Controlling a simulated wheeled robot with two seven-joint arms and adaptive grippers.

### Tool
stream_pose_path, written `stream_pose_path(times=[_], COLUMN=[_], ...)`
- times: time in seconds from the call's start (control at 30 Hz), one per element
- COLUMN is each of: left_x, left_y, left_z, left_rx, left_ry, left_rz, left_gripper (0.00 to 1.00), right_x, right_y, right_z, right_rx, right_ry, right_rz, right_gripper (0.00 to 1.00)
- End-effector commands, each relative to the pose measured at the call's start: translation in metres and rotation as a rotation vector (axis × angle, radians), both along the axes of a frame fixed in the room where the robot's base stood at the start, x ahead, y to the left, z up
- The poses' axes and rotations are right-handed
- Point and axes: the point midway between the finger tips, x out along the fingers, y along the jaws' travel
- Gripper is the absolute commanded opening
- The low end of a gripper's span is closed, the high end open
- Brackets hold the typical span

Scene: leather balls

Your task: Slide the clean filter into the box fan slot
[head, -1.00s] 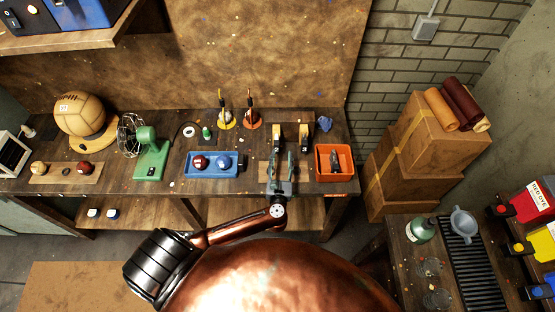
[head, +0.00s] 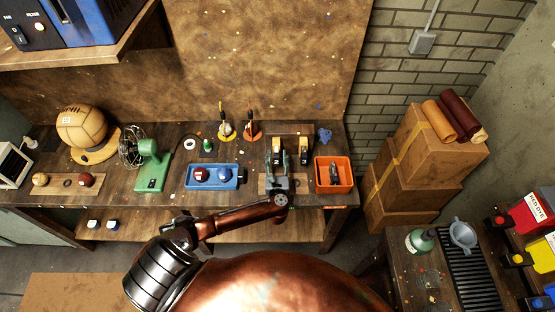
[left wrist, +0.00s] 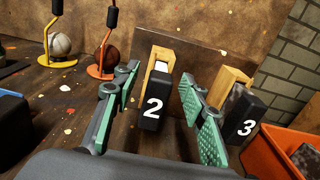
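No clean filter can be made out in either view. A blue machine (head: 95,28) with a dark front panel, a dial and small lettering stands on the upper shelf at top left, cut off by the edge; no slot is visible. My left gripper (head: 277,180) is over the right part of the bench. The left wrist view shows its two green-padded fingers (left wrist: 158,108) open and apart. A wooden block with a black front marked 2 (left wrist: 153,113) appears between them, just beyond, not visibly gripped. My right gripper is out of view.
A block marked 3 (left wrist: 243,128) stands right of the fingers. An orange bin (head: 320,182), blue tray with balls (head: 200,186) and green desk fan (head: 150,170) are on the bench. Stacked cardboard boxes (head: 420,165) stand at right. The wall rises close behind the blocks.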

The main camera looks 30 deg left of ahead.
Motion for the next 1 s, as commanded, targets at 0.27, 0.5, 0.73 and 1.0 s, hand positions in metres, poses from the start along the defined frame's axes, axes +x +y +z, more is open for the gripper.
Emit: stream_pose_path(times=[0.27,0.5,0.73,1.0], left_x=[-0.0002,-0.0002,-0.0003,-0.0038], left_y=[-0.0003,-0.0005,-0.0004,-0.0029], left_z=[-0.0001,0.0000,0.0000,-0.0001], left_rx=[0.000,0.000,0.000,-0.001], left_ry=[0.000,0.000,0.000,0.001], left_rz=[0.000,0.000,0.000,-0.001], left_gripper=[0.28,0.12,0.00,0.00], right_x=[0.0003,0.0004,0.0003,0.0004], right_y=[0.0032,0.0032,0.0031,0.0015], right_z=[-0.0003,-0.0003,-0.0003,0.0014], right_rx=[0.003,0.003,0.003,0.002], right_ry=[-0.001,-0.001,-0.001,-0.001], right_rz=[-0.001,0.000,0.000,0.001], right_gripper=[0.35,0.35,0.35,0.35])
